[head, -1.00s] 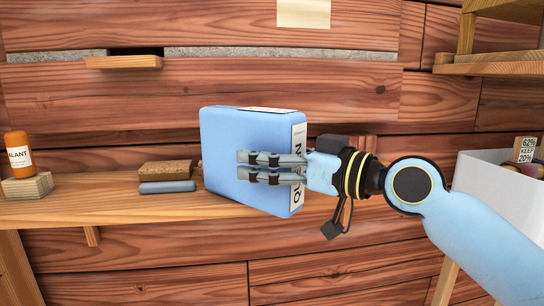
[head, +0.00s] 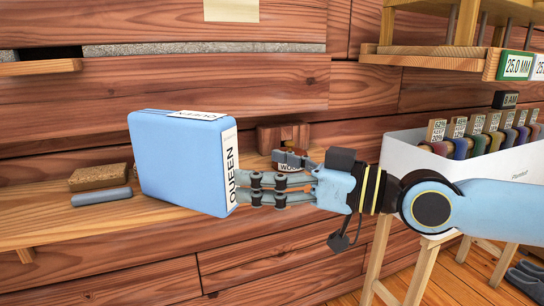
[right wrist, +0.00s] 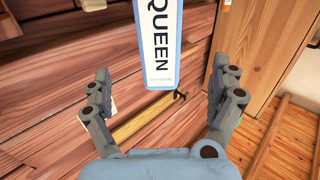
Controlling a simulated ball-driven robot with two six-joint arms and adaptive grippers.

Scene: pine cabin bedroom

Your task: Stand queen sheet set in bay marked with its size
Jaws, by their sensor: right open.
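The queen sheet set (head: 178,165) is a pale blue box-shaped pack with a white "QUEEN" label on its narrow side. It stands upright on the wooden shelf. Its label side also shows at the top of the right wrist view (right wrist: 159,45). My right gripper (head: 254,188) is open and empty at the pack's right side, by the label. In the right wrist view its fingers are spread, with the label side ahead between them. Whether a finger touches the pack I cannot tell. My left gripper is not in view. I see no bay marked queen.
A cork-coloured block (head: 98,176) and a grey-blue bar (head: 101,197) lie left of the pack on the shelf (head: 50,226). A brown wooden object (head: 284,136) stands behind the gripper. A white bin (head: 440,168) with several tagged items stands at right, under a rack (head: 430,56).

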